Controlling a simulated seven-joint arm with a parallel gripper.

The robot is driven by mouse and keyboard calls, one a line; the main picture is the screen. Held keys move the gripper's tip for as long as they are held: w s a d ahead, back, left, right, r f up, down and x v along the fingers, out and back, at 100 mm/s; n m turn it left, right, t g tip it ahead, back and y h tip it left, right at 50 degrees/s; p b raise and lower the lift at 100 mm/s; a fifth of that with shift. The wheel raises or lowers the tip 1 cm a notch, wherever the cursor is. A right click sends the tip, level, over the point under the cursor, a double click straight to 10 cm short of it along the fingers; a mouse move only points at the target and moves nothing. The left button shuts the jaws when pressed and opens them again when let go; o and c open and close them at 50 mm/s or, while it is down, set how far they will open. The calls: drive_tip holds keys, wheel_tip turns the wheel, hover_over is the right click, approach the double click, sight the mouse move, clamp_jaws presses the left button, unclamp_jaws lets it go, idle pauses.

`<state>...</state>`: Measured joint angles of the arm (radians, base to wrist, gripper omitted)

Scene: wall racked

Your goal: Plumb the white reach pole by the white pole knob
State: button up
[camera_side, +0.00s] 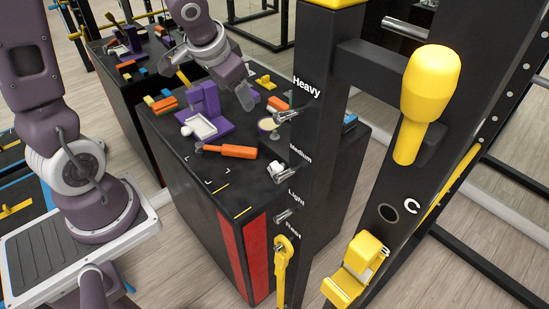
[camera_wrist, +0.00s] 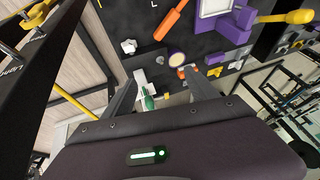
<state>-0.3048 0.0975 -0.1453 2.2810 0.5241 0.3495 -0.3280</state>
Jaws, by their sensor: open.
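A small white knob-like piece (camera_side: 275,168) stands on the black bench top, partly behind the upright post; what looks like the same white knob (camera_wrist: 128,46) shows in the wrist view. A paler upright white piece (camera_wrist: 140,77) with a green part (camera_wrist: 148,97) lies nearer my fingers in the wrist view. I cannot tell for sure which of these is the reach pole. My gripper (camera_side: 248,97) hangs over the back of the bench, pointing down. In the wrist view my gripper (camera_wrist: 165,95) has its fingers apart, with nothing clearly held between them.
A purple holder with a white tray (camera_side: 202,127), an orange handle (camera_side: 238,151) and a round pale disc (camera_side: 268,124) are on the bench. The dark rack post (camera_side: 318,150) and a yellow-handled upright (camera_side: 430,85) stand close in front, to the right.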

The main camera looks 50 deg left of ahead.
drive_tip(key=w+a+f+h, duration=0.15)
drive_tip(key=w+f, duration=0.35)
drive_tip(key=f, duration=0.7)
drive_tip(key=h, duration=0.4)
hover_over(272, 165)
drive_tip(key=s+a, duration=0.1)
drive_tip(key=s, duration=0.1)
wheel_tip(272, 165, down, 10)
drive_tip(key=shift+s+a+r, duration=0.1)
drive_tip(key=shift+r, duration=0.1)
drive_tip(key=x, duration=0.6)
drive_tip(key=shift+f, duration=0.15)
drive_tip(key=shift+c, duration=0.4)
